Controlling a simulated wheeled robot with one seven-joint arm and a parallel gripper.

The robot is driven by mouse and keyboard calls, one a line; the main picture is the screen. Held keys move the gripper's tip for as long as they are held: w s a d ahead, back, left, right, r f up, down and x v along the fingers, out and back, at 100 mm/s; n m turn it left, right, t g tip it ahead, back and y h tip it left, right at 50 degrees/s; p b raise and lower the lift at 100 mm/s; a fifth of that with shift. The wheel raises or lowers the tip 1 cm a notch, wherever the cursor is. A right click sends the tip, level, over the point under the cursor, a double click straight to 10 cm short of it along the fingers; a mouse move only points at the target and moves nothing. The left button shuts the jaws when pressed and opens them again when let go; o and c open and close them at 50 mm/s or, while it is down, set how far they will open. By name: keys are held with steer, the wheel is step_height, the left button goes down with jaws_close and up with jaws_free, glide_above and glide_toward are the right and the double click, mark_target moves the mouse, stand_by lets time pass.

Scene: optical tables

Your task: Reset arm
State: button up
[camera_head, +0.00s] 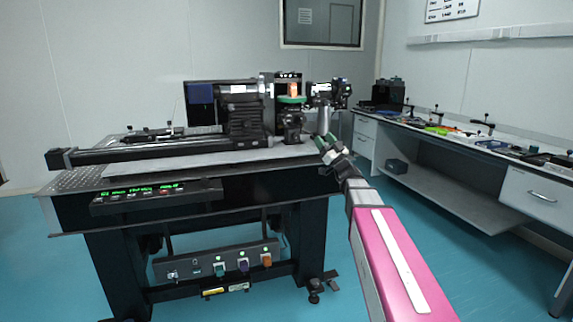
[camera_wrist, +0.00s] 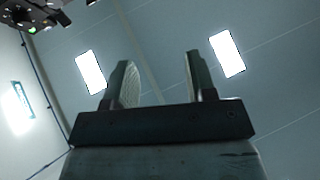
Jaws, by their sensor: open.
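My arm with its pink link reaches up from the lower right in the head view, in front of the right end of the optical table (camera_head: 75,181). In the wrist view my gripper (camera_wrist: 158,58) has its two fingers wide apart, with nothing between them. The fingers stand out against the ceiling, so the gripper points upward.
The optical table carries a black optical instrument (camera_head: 240,110) and an orange sample on a green-rimmed stage (camera_head: 292,97). A side bench (camera_head: 445,192) with tools runs along the right wall. Ceiling lights (camera_wrist: 227,54) show above the gripper. Blue floor lies free between table and bench.

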steer(key=s+a+f+g+h, duration=0.1)
steer(key=s+a+f+g, duration=0.3)
steer(key=f, duration=0.5)
steer(key=s+a+f+m+g+h, duration=0.1)
steer(key=s+a+f+g+h, duration=0.1)
steer(key=s+f+g, duration=0.45)
steer(key=s+a+f+g+h, duration=0.1)
steer(key=a+f+g, duration=0.15)
steer(key=f, duration=0.75)
steer(key=s+d+f+m+g+h, duration=0.3)
steer(key=s+d+f+h, duration=0.3)
steer(key=s+f, duration=0.2)
steer(key=s+d+f+m+g+h, duration=0.3)
steer(key=s+d+f+m+h, duration=0.2)
steer(key=s+f, duration=0.3)
step_height(320, 180, down, 3)
steer(key=shift+d+g+h, duration=0.4)
steer(key=shift+d+h, duration=0.4)
steer(key=shift+s, duration=0.1)
